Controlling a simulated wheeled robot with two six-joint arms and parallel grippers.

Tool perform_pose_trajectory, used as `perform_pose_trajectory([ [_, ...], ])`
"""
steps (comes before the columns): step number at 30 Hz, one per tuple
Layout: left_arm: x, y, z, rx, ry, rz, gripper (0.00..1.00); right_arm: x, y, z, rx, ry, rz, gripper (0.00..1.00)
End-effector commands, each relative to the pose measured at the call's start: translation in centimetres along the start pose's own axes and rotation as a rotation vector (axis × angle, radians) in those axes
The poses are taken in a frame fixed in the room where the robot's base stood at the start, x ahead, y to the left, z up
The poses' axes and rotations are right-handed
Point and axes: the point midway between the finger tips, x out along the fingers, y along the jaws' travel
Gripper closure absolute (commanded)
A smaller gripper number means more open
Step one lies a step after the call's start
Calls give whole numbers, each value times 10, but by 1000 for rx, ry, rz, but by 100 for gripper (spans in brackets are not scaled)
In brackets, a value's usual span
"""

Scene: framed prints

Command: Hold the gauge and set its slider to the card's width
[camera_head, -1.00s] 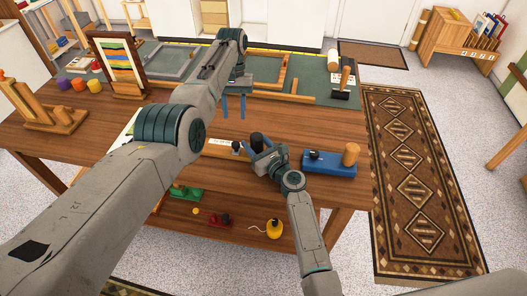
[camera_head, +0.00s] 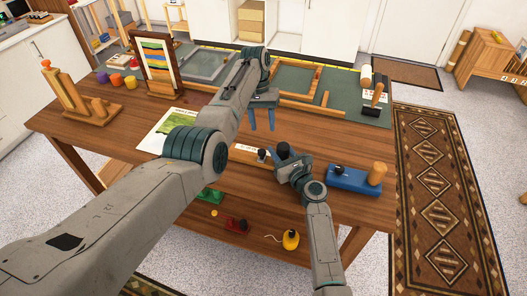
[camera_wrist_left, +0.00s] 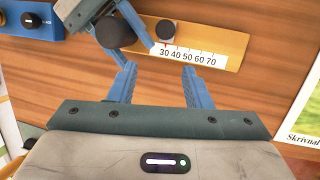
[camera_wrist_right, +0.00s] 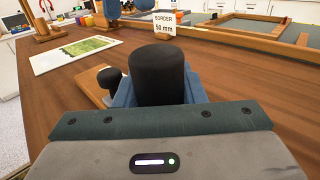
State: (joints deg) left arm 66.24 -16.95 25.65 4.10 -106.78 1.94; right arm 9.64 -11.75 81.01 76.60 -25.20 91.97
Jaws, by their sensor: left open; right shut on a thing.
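The gauge is a flat wooden strip (camera_wrist_left: 228,42) with a white scale (camera_wrist_left: 188,57) marked 30 to 70, lying on the table. Its small black slider knob (camera_wrist_left: 165,30) stands near the 30 end; it also shows in the right wrist view (camera_wrist_right: 108,78). My right gripper (camera_head: 286,158) is shut on the gauge's larger black handle (camera_wrist_right: 157,75). My left gripper (camera_wrist_left: 158,72) is open and empty above the table, its fingers pointing down beside the gauge; the head view shows it (camera_head: 262,130) behind the gauge. The card (camera_wrist_right: 165,23) reads "BORDER 50 mm" and stands at the back.
A blue block (camera_head: 350,179) with a wooden peg and black knob lies right of the gauge. A green-printed sheet (camera_head: 168,128) lies to the left. Wooden frame pieces (camera_head: 312,107) and a green mat (camera_head: 345,98) are at the back. Bare table lies around the gauge.

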Motion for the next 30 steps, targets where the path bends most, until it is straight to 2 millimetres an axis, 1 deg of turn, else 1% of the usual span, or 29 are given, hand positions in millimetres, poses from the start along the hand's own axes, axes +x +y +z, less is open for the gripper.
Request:
perform_pose_trajectory([
  [1,13,-10,-4,35,41,54,55,0,0,0,0,0,0,99],
  [6,41,-34,-13,202,246,223,55,0,0,0,1,0,0,99],
  [10,55,-54,-9,325,424,304,55,0,0,0,0,0,0,99],
  [13,62,-68,1,420,568,338,55,0,0,0,0,0,0,99],
  [17,66,-84,23,543,757,348,55,0,0,0,0,1,0,99],
  [21,63,-95,56,676,950,328,55,0,0,0,0,1,0,99],
  [27,53,-96,103,827,1154,279,55,0,0,0,0,1,0,99],
  [30,48,-94,118,872,1213,261,55,0,0,0,0,1,0,99],
])
